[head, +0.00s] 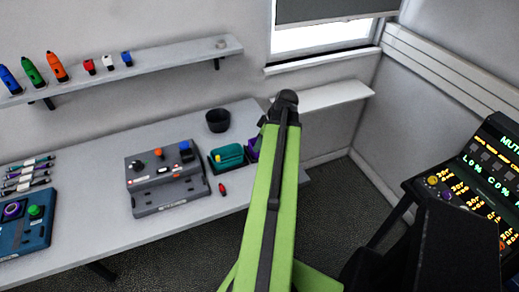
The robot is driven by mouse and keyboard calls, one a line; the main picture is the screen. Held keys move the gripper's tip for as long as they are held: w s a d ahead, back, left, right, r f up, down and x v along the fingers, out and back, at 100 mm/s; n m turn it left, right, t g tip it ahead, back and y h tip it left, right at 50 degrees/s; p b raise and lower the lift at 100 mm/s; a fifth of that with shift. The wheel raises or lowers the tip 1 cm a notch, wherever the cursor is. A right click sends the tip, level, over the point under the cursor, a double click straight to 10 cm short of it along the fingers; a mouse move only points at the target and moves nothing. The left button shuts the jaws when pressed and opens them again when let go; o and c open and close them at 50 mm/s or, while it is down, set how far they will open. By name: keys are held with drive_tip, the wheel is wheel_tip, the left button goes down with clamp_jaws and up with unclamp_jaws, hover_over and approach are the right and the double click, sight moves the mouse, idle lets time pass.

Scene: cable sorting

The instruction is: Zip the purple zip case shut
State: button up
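The purple zip case (252,149) is at the right end of the long table, just right of a teal case (228,153). Only a narrow purple strip of it shows; my green arm hides the rest. I cannot tell whether its zip is open or shut. My arm rises from the bottom of the view to a dark joint above the table's right end. My gripper is not visible.
A grey control box (166,181), a dark bowl (218,120) and a small red object (222,188) are on the table (90,218). A wall shelf (170,58) holds several coloured items. A lit console (470,185) stands at the right.

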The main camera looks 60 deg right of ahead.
clamp_jaws()
idle(1.5)
